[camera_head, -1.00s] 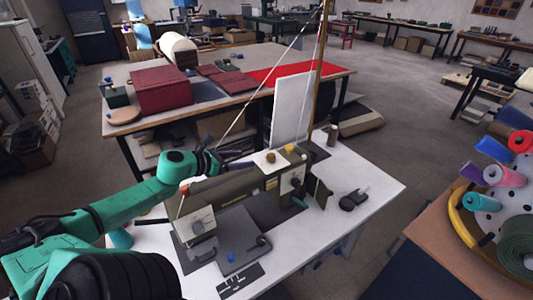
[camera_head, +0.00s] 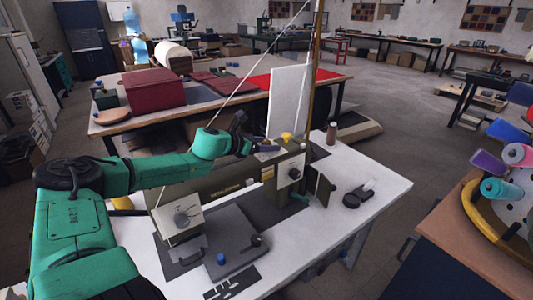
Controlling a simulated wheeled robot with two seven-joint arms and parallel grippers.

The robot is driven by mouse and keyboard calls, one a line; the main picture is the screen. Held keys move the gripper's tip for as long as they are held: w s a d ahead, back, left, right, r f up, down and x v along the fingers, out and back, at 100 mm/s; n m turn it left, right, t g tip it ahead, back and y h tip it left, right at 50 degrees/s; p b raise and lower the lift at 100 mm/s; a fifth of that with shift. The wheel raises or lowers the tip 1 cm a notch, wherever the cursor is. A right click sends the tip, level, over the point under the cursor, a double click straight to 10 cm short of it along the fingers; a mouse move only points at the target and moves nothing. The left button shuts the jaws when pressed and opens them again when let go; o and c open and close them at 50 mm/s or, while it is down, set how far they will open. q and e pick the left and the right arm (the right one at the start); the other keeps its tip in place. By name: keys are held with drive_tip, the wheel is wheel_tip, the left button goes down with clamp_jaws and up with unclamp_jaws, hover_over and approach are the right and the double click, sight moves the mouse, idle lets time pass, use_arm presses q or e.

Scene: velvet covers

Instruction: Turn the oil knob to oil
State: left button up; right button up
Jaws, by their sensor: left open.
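A dark olive sewing machine (camera_head: 222,184) stands on a white table. A yellow knob (camera_head: 287,136) is on top of its right end. A dark knob (camera_head: 294,173) sits on a pale plate on its front, and a grey dial (camera_head: 181,218) is on the box at its left. I cannot read which knob is marked oil. My left gripper (camera_head: 256,134) is open above the machine's top, just left of the yellow knob, with no visible contact. It hides part of the machine's top. My right gripper is out of view.
A tall white panel (camera_head: 288,100) and a brown post (camera_head: 313,70) stand behind the machine. A dark holder (camera_head: 355,197) lies on the white table (camera_head: 335,225) at right. A thread stand (camera_head: 485,225) with spools is further right. The table's right front is clear.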

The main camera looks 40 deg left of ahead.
use_arm(q)
drive_tip(key=shift+s+r, duration=0.1)
drive_tip(key=shift+r, duration=0.05)
clamp_jaws()
